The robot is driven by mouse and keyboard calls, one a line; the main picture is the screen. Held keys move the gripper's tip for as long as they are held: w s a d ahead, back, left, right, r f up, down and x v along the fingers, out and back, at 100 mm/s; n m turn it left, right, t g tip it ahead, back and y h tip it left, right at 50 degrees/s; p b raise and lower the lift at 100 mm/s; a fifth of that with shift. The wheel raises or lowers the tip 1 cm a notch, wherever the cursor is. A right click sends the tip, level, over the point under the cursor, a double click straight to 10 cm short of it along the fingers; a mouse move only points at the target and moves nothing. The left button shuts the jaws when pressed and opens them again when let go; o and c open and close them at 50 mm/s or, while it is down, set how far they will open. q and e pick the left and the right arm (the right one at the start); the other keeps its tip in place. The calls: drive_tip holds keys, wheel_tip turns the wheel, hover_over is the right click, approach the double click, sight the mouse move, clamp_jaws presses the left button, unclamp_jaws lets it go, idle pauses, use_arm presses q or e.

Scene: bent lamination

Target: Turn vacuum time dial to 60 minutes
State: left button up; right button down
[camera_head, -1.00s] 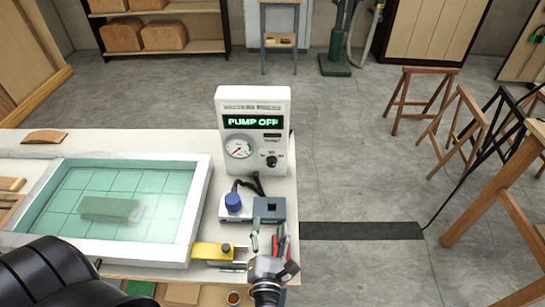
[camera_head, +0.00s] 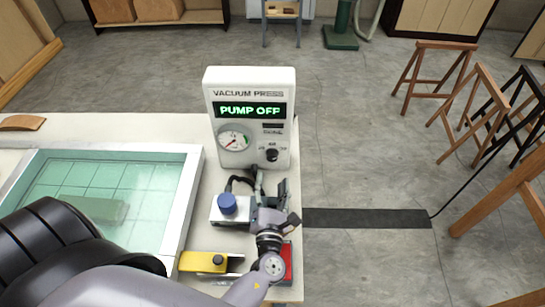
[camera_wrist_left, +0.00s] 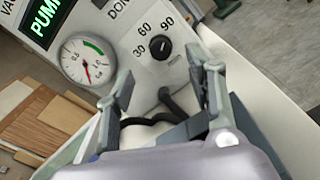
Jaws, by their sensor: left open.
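The vacuum time dial (camera_head: 271,154) is a small black knob on the front of the white vacuum press box (camera_head: 279,86). In the left wrist view, the dial (camera_wrist_left: 160,47) has the marks 30, 60 and 90 around it; I cannot clearly tell which its pointer faces. The green display (camera_head: 249,110) reads PUMP OFF. My left gripper (camera_head: 269,187) is just below and in front of the dial. In the left wrist view, its fingers (camera_wrist_left: 160,72) are spread apart and empty, with the dial beyond them, between the tips. My right gripper is not in view.
A round gauge (camera_head: 234,140) sits left of the dial. A blue-capped unit (camera_head: 228,204) with a black hose stands left of my gripper. A yellow tool (camera_head: 203,262) lies nearer. The framed green press bed (camera_head: 181,200) fills the left.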

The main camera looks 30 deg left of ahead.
sight(273, 159)
use_arm(q)
drive_tip(key=p+x, duration=0.1)
drive_tip(key=x, duration=0.6)
drive_tip(key=shift+w+a, duration=0.2)
drive_tip(key=shift+w, duration=0.15)
drive_tip(key=shift+w+a, duration=0.2)
drive_tip(key=shift+w, duration=0.15)
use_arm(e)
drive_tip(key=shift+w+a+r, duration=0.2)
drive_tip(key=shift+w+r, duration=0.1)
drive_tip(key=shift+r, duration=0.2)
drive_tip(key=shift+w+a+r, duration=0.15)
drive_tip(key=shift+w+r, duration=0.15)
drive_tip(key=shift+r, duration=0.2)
use_arm(q)
drive_tip(key=shift+c, duration=0.6)
drive_tip(key=c, duration=1)
drive_tip(key=shift+c, duration=0.2)
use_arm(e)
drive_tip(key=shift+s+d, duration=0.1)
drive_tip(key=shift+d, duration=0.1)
